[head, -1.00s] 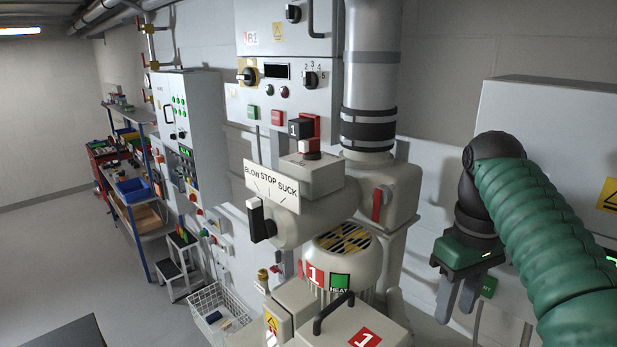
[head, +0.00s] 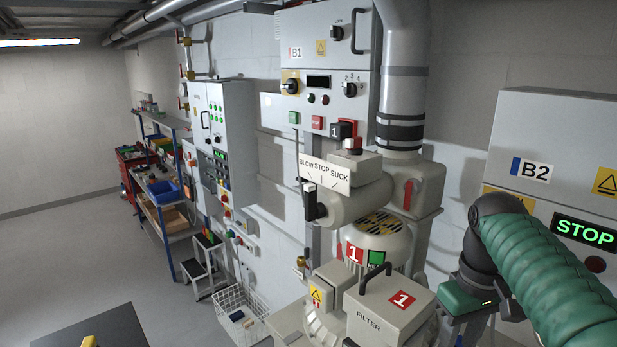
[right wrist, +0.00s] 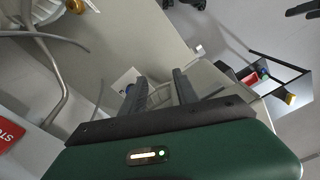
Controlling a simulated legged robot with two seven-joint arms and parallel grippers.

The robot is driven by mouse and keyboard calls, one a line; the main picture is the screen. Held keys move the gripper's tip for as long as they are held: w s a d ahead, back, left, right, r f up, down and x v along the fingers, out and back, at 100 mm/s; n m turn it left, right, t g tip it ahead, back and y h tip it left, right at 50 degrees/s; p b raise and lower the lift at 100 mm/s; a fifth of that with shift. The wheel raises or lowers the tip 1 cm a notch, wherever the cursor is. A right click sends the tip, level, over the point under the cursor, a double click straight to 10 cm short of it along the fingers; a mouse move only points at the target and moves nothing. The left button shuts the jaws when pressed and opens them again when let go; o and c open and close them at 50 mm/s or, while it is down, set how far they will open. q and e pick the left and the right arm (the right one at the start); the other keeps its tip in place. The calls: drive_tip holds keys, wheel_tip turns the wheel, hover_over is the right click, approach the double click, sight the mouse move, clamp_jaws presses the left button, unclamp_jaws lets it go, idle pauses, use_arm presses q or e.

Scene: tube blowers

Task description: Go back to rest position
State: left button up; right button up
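My right arm comes in from the right in the head view, and its green gripper body (head: 466,297) hangs low, to the right of the blower's filter box (head: 389,312). Its fingers show in the right wrist view (right wrist: 158,95), spread apart with nothing between them. The tube blower (head: 350,200) stands in the middle of the head view under the B1 control box (head: 325,85). Its BLOW/STOP/SUCK lever (head: 310,202) is upright beside the label plate (head: 325,174). My left gripper is out of view.
A B2 cabinet (head: 540,130) with a green STOP display (head: 585,233) stands behind my right arm. A wire basket (head: 240,315) and a small step stool (head: 205,265) are on the floor at left. A shelf rack (head: 165,215) stands further back. Open floor lies at left.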

drive_tip(key=s+a+f+m+t, duration=0.1)
drive_tip(key=s+a+f, duration=0.1)
drive_tip(key=s+f, duration=0.5)
drive_tip(key=s+a+f+m+b, duration=0.1)
drive_tip(key=s+a+f, duration=0.1)
drive_tip(key=f, duration=0.9)
drive_tip(key=s+a+f+m+t, duration=0.1)
drive_tip(key=s+a+f, duration=0.3)
drive_tip(key=f, duration=0.6)
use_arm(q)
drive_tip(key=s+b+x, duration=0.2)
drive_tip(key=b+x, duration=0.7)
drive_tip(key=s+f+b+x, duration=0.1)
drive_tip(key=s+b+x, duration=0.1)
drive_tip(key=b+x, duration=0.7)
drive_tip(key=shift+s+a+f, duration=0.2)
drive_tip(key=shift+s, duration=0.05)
use_arm(e)
drive_tip(key=s+d+x, duration=0.1)
drive_tip(key=s+x, duration=0.2)
drive_tip(key=x, duration=1.3)
drive_tip(key=shift+s+d+f, duration=0.3)
drive_tip(key=shift+s+f, duration=0.05)
drive_tip(key=shift+f, duration=0.25)
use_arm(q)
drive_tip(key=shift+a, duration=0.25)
use_arm(e)
drive_tip(key=shift+a, duration=0.25)
